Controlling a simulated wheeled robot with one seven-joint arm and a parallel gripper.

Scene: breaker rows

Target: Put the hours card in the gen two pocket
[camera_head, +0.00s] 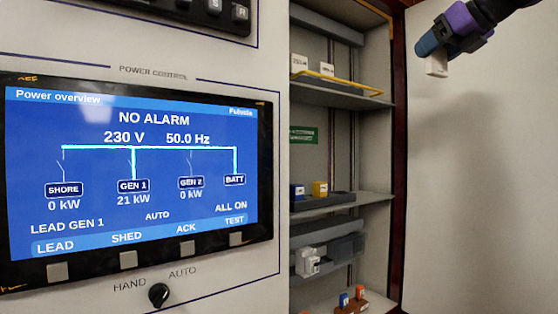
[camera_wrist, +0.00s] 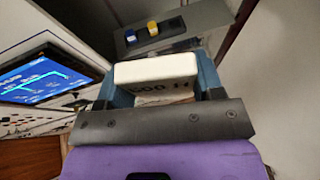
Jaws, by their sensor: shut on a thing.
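My gripper (camera_head: 432,52) is at the upper right of the head view, raised in front of the pale wall. It is shut on a small white block-like card (camera_head: 437,65), with blue fingers on either side. In the wrist view the white card (camera_wrist: 157,70) sits between the fingers of my gripper (camera_wrist: 160,82). Dark lettering on its near side is partly readable and looks upside down or cut off, so I cannot confirm it is the hours card. I cannot make out a pocket marked gen two in either view.
An open cabinet has several shelves. The upper shelf (camera_head: 345,97) holds white labelled pieces (camera_head: 299,63) behind a yellow rail. A lower shelf carries a blue piece (camera_head: 298,193) and a yellow piece (camera_head: 320,188). A power panel screen (camera_head: 130,225) stands left. The pale wall is at right.

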